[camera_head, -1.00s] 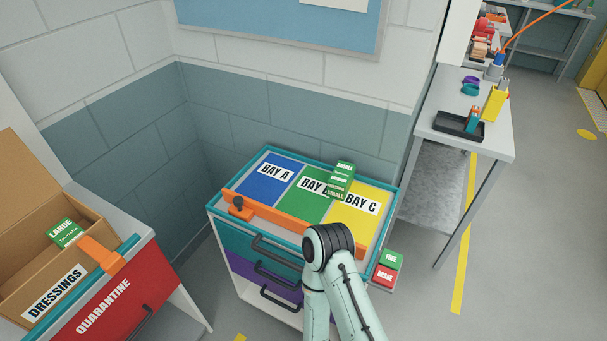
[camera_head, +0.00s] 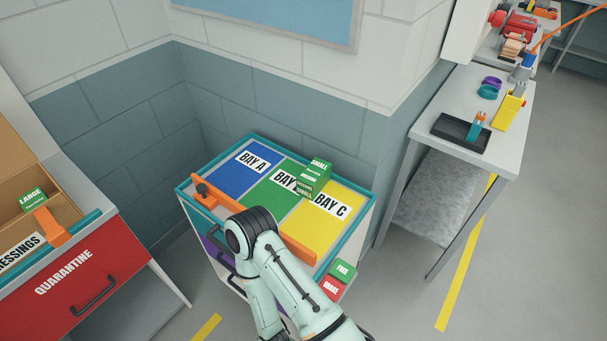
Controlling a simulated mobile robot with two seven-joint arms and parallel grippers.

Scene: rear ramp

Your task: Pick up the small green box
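The small green box (camera_head: 317,171), labelled SMALL, sits on the cart top (camera_head: 243,146). It is at the back, by the border between the green bay and the yellow bay, and partly covers the green bay's label. One of my arms comes up from the bottom and bends in front of the cart, hiding part of its front edge. No gripper shows in the view, so I cannot see either one's fingers. Nothing is seen touching the box.
An orange bar runs along the cart's front edge. FREE (camera_head: 343,271) and BRAKE (camera_head: 332,288) blocks are at its right side. A red QUARANTINE unit (camera_head: 75,284) with a cardboard box (camera_head: 50,202) stands left. A grey table (camera_head: 498,157) with a black tray (camera_head: 461,132) stands right. Walls close the back.

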